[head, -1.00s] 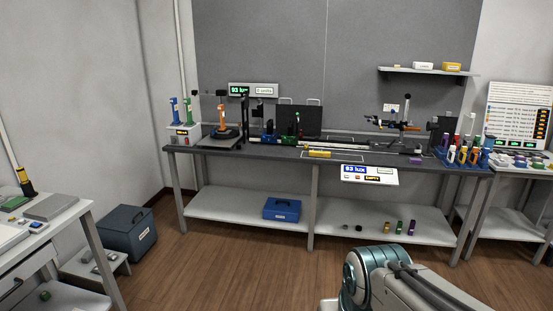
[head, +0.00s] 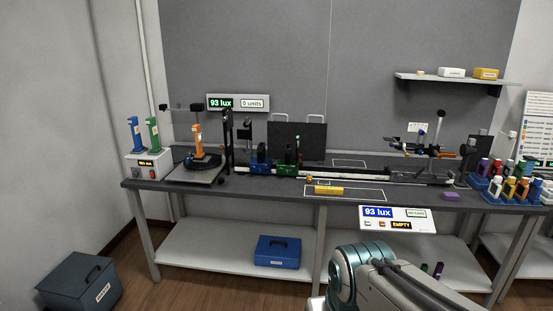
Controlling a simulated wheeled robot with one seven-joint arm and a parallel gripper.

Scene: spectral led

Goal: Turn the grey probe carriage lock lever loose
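A long optical rail (head: 345,177) runs along the dark bench top (head: 260,199). A blue carriage (head: 261,164) and a green carriage (head: 289,161) sit on its left part. At its right end a dark post assembly (head: 432,152) stands upright, with orange and blue parts on a side arm. The grey lock lever is too small to make out, and I cannot tell which carriage is the probe one. Part of my arm shows at the bottom, in front of the bench.
A yellow block (head: 328,190) lies near the bench's front edge. A display panel (head: 398,219) projects from that edge. A rack of coloured bottles (head: 505,187) stands at right. A blue box (head: 279,251) sits on the lower shelf. A dark bin (head: 80,282) stands on the floor at left.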

